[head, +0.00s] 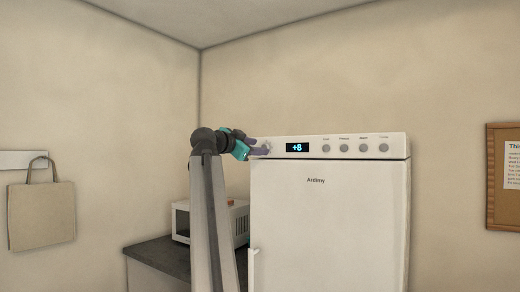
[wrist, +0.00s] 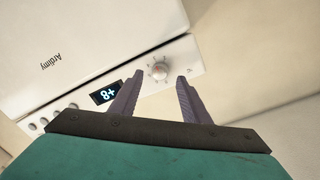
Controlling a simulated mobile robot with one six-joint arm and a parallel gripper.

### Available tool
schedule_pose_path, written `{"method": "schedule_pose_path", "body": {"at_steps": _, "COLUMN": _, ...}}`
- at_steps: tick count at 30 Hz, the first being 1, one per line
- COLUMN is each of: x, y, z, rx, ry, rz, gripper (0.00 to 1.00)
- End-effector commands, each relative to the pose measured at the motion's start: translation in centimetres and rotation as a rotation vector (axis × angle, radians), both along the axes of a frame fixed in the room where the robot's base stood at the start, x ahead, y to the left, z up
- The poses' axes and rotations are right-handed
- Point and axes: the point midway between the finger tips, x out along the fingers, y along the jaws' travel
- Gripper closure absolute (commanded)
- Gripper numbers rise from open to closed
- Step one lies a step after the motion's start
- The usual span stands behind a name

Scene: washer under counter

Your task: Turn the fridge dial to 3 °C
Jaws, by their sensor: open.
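The white fridge (head: 330,225) stands right of centre in the head view, with a control strip along its top. Its display (head: 297,148) reads +8; in the wrist view the display (wrist: 106,92) appears upside down.
Several small round buttons (head: 344,148) line the strip right of the display. A white microwave (head: 182,222) sits on a dark counter (head: 150,250) behind my arm. A cloth bag (head: 41,215) hangs on the left wall, and a corkboard (head: 503,205) hangs at the right.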

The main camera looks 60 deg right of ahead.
Motion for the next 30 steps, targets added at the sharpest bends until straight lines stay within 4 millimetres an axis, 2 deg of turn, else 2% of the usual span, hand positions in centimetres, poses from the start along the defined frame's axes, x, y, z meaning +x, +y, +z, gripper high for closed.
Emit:
{"method": "schedule_pose_path", "body": {"at_steps": 12, "x": 0.4, "y": 6.9, "z": 0.2, "rx": 0.000, "ry": -0.001, "rz": 0.002, "gripper": 0.57}}
{"method": "schedule_pose_path", "body": {"at_steps": 18, "x": 0.5, "y": 9.6, "z": 0.4, "rx": 0.000, "ry": -0.001, "rz": 0.001, "gripper": 0.57}}
{"method": "schedule_pose_path", "body": {"at_steps": 24, "x": 0.6, "y": 10.8, "z": 0.5, "rx": -0.001, "ry": -0.001, "rz": 0.001, "gripper": 0.57}}
{"method": "schedule_pose_path", "body": {"at_steps": 30, "x": 0.6, "y": 11.0, "z": 0.5, "rx": 0.000, "ry": -0.001, "rz": 0.000, "gripper": 0.57}}
